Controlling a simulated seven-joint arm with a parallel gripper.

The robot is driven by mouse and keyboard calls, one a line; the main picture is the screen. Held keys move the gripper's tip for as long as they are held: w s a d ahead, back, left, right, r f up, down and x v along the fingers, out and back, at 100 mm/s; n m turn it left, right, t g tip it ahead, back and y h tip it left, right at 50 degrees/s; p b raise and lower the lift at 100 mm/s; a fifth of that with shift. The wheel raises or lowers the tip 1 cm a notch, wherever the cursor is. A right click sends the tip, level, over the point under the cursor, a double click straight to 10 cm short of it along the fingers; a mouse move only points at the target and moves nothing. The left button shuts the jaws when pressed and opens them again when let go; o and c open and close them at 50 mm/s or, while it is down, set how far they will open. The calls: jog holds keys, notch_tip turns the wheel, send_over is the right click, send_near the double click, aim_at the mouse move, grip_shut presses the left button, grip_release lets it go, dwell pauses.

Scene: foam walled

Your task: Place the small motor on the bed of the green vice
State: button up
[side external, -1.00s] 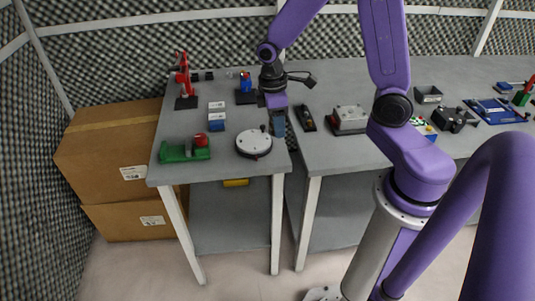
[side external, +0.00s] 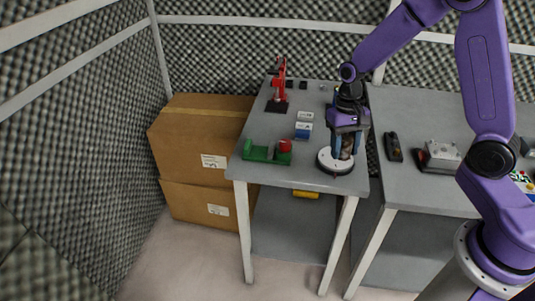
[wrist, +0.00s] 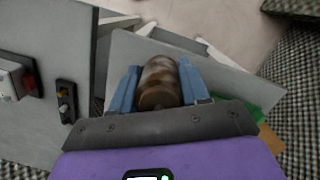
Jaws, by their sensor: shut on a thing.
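The green vice (side external: 256,153) stands at the front left of the left table in the side view, with a red rounded part (side external: 285,146) at its right end. A bit of green also shows right of my fingers in the wrist view (wrist: 262,93). My gripper (side external: 346,147) has its blue fingers shut on a brown-grey cylinder, which looks like the small motor (wrist: 160,80). It is to the right of the vice, over or just behind a round white-topped disc. The side view does not show clearly whether the motor clears the disc.
The round disc (side external: 328,165) sits near the front edge. White-and-blue boxes (side external: 303,130) and a red stand (side external: 279,95) are behind the vice. On the right table are a dark switch box (side external: 393,147) and a grey-topped box (side external: 438,156). Cardboard boxes (side external: 200,140) stand left.

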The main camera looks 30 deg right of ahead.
jog(key=w+a+r+m+t+y, duration=0.15)
jog(key=w+a+m, duration=0.55)
jog(key=m, duration=0.9)
jog(key=m+t, duration=0.2)
jog(key=m, duration=0.6)
send_over(257, 152)
jog(key=shift+g+h, duration=0.25)
jog(key=shift+h, duration=0.2)
jog(key=f, duration=0.8)
jog(key=shift+s+d+f, duration=0.15)
jog(key=shift+s+d, duration=0.05)
jog(key=shift+s, duration=0.05)
jog(key=shift+w+f, duration=0.15)
jog(key=shift+f, duration=1.55)
jog(key=shift+f, duration=0.1)
jog(key=o, duration=1.3)
jog(key=shift+f, duration=0.1)
